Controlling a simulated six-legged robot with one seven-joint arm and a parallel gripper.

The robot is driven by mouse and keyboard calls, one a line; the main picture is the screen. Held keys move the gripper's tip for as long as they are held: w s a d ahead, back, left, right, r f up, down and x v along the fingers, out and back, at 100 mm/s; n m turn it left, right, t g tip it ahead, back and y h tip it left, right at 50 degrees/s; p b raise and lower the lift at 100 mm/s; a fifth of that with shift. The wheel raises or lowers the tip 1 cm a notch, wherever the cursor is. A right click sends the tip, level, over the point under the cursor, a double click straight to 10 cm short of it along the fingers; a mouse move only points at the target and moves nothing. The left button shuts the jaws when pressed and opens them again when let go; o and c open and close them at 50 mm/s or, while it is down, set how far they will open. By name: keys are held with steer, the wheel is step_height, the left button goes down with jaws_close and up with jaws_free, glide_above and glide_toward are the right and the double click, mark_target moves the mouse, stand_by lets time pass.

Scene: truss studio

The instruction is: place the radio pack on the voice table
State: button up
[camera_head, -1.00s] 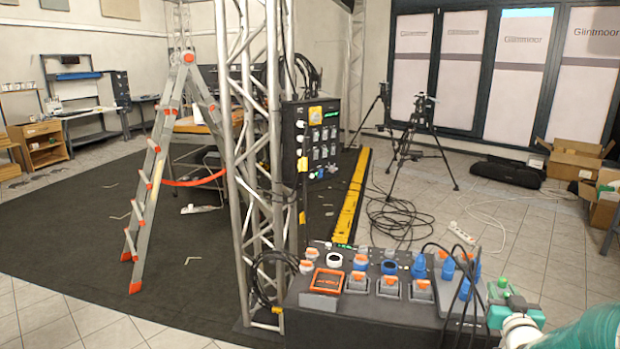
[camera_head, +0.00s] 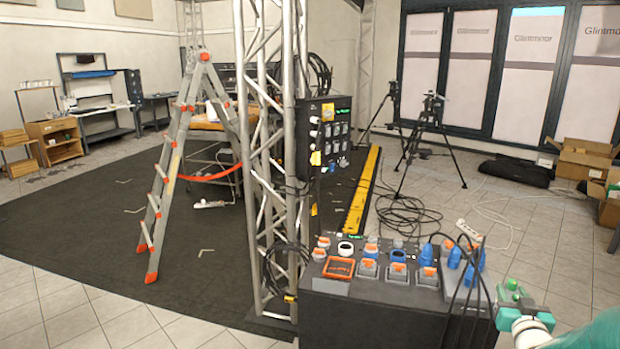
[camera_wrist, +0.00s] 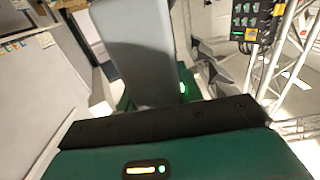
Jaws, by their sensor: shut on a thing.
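In the wrist view my gripper (camera_wrist: 165,122) shows as a dark bar and a green housing across the bottom, close to the camera. It is shut on what I take to be the radio pack (camera_wrist: 135,50), a plain grey block standing up from the bar. A small green light glows beside the block's lower right edge. The fingertips are hard to make out. In the head view only my teal and white arm shows at the bottom right. A table (camera_head: 208,125) with a tan top stands behind the ladder; I cannot tell if it is the voice table.
A dark connector case (camera_head: 345,306) with orange and blue plugs stands close in front. A truss tower (camera_head: 272,150) and an orange-footed ladder (camera_head: 158,190) rise at centre left. Dark floor at left is mostly open.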

steer(key=w+a+f+n+y, duration=0.1)
steer(key=w+a+f+y, duration=0.15)
steer(key=a+f, duration=0.4)
steer(key=w+a+f+n+y, duration=0.1)
steer(key=w+a+f, duration=0.25)
steer(key=a, duration=0.55)
steer(key=s+a+f+n+y, duration=0.1)
steer(key=a+f, duration=0.4)
steer(key=a, duration=0.4)
steer(key=s+a+f+y, duration=0.1)
steer(key=a+f, duration=0.4)
steer(key=a, duration=0.5)
steer(key=s+f, duration=0.4)
steer(key=f, duration=0.2)
steer(key=shift+s+d+t, duration=0.2)
steer(key=shift+s+t, duration=0.1)
steer(key=shift+t, duration=0.1)
